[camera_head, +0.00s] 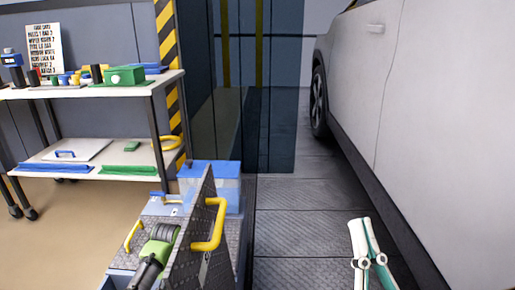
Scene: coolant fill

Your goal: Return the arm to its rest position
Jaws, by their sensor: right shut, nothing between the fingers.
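My right gripper (361,222) shows at the lower right, over the dark floor plates. Its pale fingers lie close together, shut and empty. It is apart from the car and from the cart. My left gripper is outside the view.
A white car (440,130) fills the right side. A cart (222,266) with a yellow handle (212,224), a blue box (211,178) and a green tool (158,249) stands at lower centre-left. A shelf (100,91) with small items stands at left. Floor plates (300,225) between are clear.

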